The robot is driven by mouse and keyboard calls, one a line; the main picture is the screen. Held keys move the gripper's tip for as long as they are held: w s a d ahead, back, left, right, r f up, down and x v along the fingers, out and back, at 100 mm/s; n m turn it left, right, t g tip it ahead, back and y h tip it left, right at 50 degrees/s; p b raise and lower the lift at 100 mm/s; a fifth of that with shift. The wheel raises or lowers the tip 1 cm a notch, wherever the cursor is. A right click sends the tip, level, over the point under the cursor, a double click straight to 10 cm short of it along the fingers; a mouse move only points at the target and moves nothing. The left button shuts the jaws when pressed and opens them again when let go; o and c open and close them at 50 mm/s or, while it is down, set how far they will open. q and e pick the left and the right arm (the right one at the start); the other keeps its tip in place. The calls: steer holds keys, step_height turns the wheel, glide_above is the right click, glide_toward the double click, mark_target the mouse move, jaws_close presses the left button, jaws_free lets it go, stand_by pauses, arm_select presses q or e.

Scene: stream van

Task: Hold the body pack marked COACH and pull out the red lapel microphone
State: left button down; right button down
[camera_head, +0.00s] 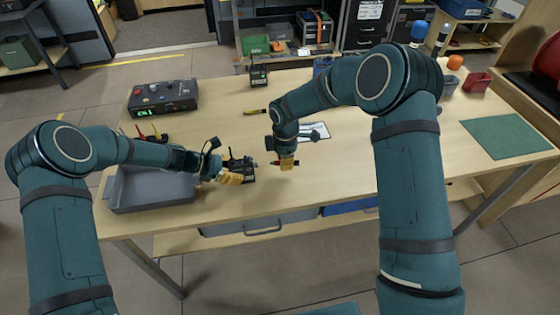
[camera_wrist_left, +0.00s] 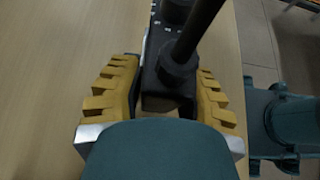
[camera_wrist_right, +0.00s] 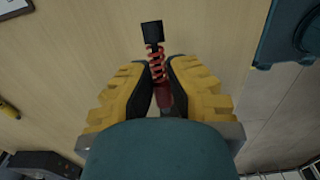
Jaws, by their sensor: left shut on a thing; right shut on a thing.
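My left gripper (camera_head: 232,177) is shut on a black body pack (camera_head: 246,169) at the table's front. In the left wrist view the pack (camera_wrist_left: 168,95) sits between the yellow fingers (camera_wrist_left: 158,100), with a thick black rod rising across it. I cannot read a COACH marking. My right gripper (camera_head: 287,163) is just right of the pack, shut on the red lapel microphone (camera_head: 277,162). In the right wrist view the microphone's red coiled part (camera_wrist_right: 156,65) and black end (camera_wrist_right: 152,33) stick out beyond the fingers (camera_wrist_right: 162,85). The black end appears apart from the pack.
A grey tray (camera_head: 119,196) is at the table's front left, with red and yellow-tipped items behind it. A black control box (camera_head: 162,97) stands further back. A white sheet (camera_head: 318,132) lies behind my right gripper. A green mat (camera_head: 505,136) is at the right.

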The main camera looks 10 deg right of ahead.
arm_select(q)
steer(key=c, duration=0.6)
jaws_free()
steer(key=shift+f, duration=0.1)
steer(key=shift+a, duration=0.1)
steer(key=v, duration=1.2)
